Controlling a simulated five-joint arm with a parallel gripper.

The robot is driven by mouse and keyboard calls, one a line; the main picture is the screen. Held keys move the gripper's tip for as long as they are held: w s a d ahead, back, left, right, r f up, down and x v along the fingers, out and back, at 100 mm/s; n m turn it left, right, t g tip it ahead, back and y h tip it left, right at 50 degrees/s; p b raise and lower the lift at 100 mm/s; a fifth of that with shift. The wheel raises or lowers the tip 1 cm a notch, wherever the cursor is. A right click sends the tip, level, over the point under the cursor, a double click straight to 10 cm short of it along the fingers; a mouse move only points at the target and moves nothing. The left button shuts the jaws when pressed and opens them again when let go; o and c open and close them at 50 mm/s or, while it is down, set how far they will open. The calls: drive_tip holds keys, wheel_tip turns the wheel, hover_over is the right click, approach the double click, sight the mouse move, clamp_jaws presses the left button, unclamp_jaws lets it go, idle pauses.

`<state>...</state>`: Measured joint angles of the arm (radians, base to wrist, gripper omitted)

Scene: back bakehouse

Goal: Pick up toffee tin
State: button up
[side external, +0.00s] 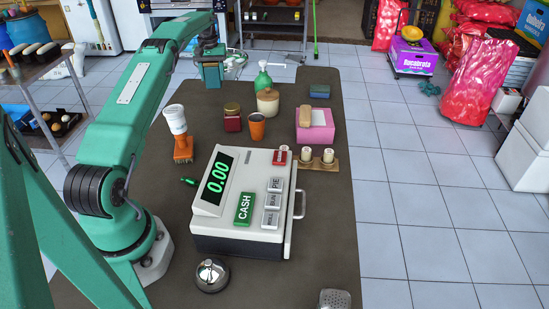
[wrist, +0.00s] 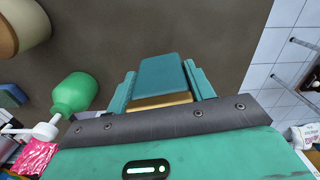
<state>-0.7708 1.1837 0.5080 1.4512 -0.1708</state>
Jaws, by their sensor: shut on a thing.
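A small box-shaped tin (wrist: 158,72), teal on top with a gold-coloured band, sits between the two teal fingers in the wrist view; I take it to be the toffee tin. My gripper (wrist: 162,85) is shut on it, with a finger along each side. Whether the tin touches the table is unclear.
A green pump bottle (side external: 263,82) and a beige jar (side external: 267,105) stand close to the right of my gripper.

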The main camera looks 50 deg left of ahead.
drive_tip(key=w+d+r, duration=0.2)
drive_tip(key=d+r, duration=0.4)
drive_tip(key=d, duration=0.4)
drive_tip(key=shift+w+d+r, duration=0.25)
drive_tip(key=shift+w+r, duration=0.05)
drive_tip(key=shift+s, duration=0.1)
idle(0.3)
